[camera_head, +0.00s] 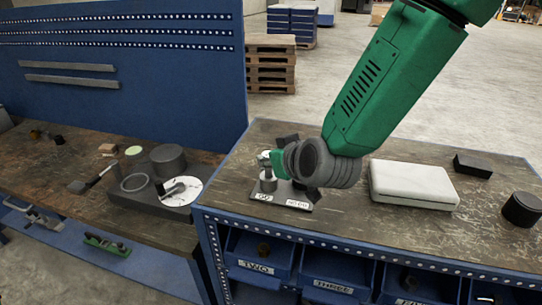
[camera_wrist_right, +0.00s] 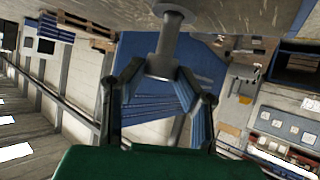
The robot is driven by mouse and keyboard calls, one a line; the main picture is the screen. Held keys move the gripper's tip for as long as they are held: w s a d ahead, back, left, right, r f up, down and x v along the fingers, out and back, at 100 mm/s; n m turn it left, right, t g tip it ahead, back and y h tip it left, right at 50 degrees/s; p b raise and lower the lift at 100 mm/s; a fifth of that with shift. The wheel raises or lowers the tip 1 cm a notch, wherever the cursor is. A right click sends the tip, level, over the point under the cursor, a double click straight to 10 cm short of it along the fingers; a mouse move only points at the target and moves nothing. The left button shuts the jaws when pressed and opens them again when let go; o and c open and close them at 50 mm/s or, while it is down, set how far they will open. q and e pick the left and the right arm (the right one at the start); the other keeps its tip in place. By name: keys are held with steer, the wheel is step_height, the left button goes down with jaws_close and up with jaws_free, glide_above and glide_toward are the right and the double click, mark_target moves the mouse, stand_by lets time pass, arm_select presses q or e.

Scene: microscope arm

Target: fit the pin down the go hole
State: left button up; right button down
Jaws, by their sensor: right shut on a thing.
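The gauge block (camera_head: 278,201) is a dark plate on the right-hand bench, with a GO label at its left and a NO GO label at its right. A short grey cylinder (camera_head: 268,185) stands at the GO end. My right gripper (camera_head: 266,162) is just above that cylinder, reaching in from the right. In the right wrist view, my right gripper (camera_wrist_right: 160,76) is shut on the grey pin (camera_wrist_right: 164,42), which has a wider round flange at its far end. I cannot tell whether the pin is in the hole; the fingers and wrist partly hide the block. My left gripper is out of view.
A white case (camera_head: 412,185), a black box (camera_head: 473,166) and a black cylinder (camera_head: 522,209) stand on the bench to the right. Blue labelled bins (camera_head: 333,270) hang below its front edge. The wooden bench at left holds a white dial (camera_head: 182,190) and grey cylinders (camera_head: 168,160).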

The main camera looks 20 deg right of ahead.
steer(key=shift+f+b, duration=0.8)
steer(key=shift+f, duration=0.35)
steer(key=c, duration=1.1)
jaws_free()
steer(key=shift+s, duration=0.15)
steer(key=v, duration=0.7)
